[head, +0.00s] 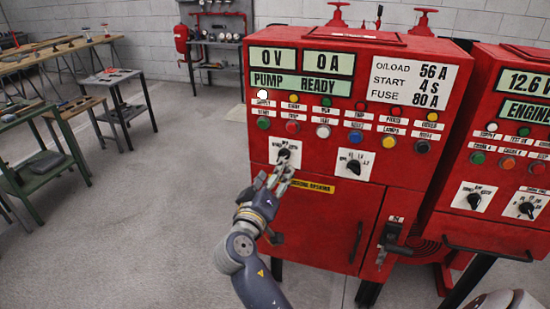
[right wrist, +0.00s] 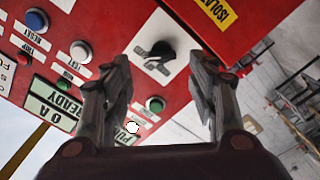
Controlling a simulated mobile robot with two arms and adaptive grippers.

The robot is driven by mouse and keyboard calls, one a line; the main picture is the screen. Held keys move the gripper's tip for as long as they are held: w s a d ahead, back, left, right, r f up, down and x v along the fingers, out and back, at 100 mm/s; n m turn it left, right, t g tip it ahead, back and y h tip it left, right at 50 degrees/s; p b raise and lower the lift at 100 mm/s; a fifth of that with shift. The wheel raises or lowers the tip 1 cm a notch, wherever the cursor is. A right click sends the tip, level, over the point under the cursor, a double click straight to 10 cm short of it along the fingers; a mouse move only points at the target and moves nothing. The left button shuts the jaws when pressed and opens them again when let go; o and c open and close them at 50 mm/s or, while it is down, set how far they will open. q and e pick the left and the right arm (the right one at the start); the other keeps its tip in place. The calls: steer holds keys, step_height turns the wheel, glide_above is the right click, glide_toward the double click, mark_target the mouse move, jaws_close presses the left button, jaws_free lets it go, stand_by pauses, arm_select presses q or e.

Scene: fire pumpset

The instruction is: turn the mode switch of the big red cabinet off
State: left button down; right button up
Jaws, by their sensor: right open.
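The big red cabinet (head: 330,225) stands in the middle of the head view, with displays on top and rows of lamps and buttons below. Its left rotary switch (head: 284,153), a black knob on a white plate, sits above my right gripper (head: 275,176). A second black rotary switch (head: 354,166) is to its right. The labels are too small to read surely. In the right wrist view the open fingers (right wrist: 160,72) are empty, with the black knob (right wrist: 160,52) beyond them, between the fingertips. Contact is not visible. My left gripper is not in view.
A second red cabinet (head: 490,235) stands close on the right. A black handle (head: 389,238) sticks out on the big cabinet's lower right. A white lamp (head: 262,94) glows. Workbenches (head: 62,50) stand at left; the floor (head: 165,180) between is clear.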

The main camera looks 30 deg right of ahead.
steer(key=p+x, duration=0.1)
steer(key=x, duration=0.6)
steer(key=shift+w+p, duration=0.2)
steer(key=shift+p, duration=0.2)
steer(key=c, duration=1.1)
